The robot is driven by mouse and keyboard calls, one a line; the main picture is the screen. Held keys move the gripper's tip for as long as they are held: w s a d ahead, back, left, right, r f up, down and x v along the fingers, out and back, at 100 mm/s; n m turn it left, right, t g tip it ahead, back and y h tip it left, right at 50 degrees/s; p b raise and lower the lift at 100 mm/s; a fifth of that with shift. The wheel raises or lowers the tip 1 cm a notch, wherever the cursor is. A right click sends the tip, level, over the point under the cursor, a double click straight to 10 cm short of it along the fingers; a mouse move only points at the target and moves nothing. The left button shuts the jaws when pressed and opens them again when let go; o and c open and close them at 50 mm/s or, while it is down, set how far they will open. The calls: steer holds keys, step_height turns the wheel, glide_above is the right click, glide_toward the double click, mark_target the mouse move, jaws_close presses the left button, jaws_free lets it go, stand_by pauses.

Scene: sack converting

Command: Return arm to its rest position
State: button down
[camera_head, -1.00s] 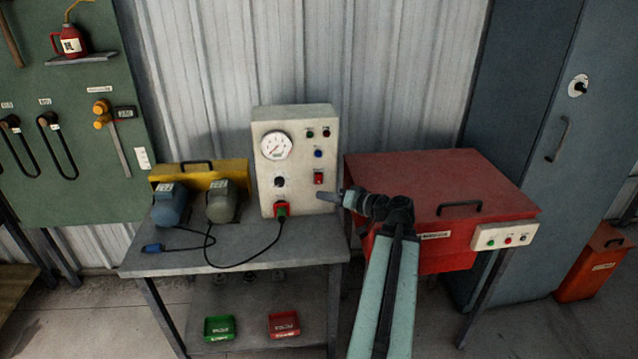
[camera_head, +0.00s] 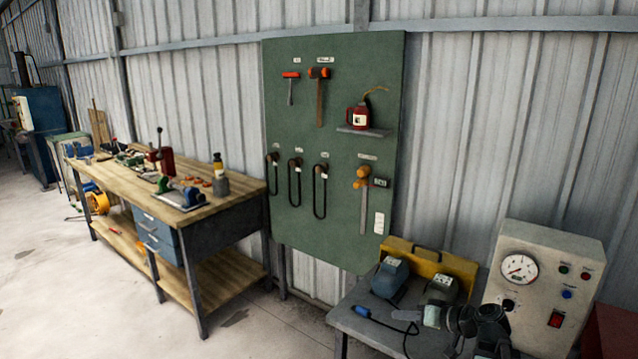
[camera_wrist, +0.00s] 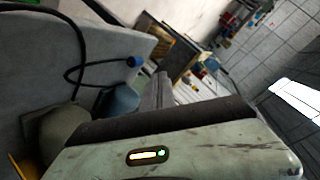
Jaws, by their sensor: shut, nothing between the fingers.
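My gripper (camera_head: 406,314) is at the lower right of the head view, above the grey table (camera_head: 350,322), pointing left. Its narrow fingers are shut and hold nothing. In the wrist view, its pale housing (camera_wrist: 180,150) with a small lit strip fills the bottom. My dark wrist joints cover the lower left part of the control box (camera_head: 575,262) in the head view.
Two motors, the blue one (camera_head: 389,277) and the grey one (camera_head: 437,294), stand on the table before a yellow case (camera_head: 455,265). A blue plug (camera_head: 362,311) lies close by. A green tool board (camera_head: 335,225) hangs behind; a wooden workbench (camera_head: 115,180) stands left.

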steer(key=s+a+f+n+g+h+p, duration=0.1)
steer(key=s+a+f+n+g+h, duration=0.2)
steer(key=a, duration=0.6)
steer(key=s+a+f+g+p, duration=0.2)
steer(key=s+a+f+g, duration=0.15)
steer(key=a, duration=0.55)
steer(key=s+d+f+m+g+h, duration=0.2)
steer(key=s+d+m+h, duration=0.1)
steer(key=d, duration=0.5)
steer(key=s+h, duration=0.1)
steer(key=h, duration=0.1)
steer(key=shift+f+m+h, duration=0.3)
steer(key=shift+h, duration=0.1)
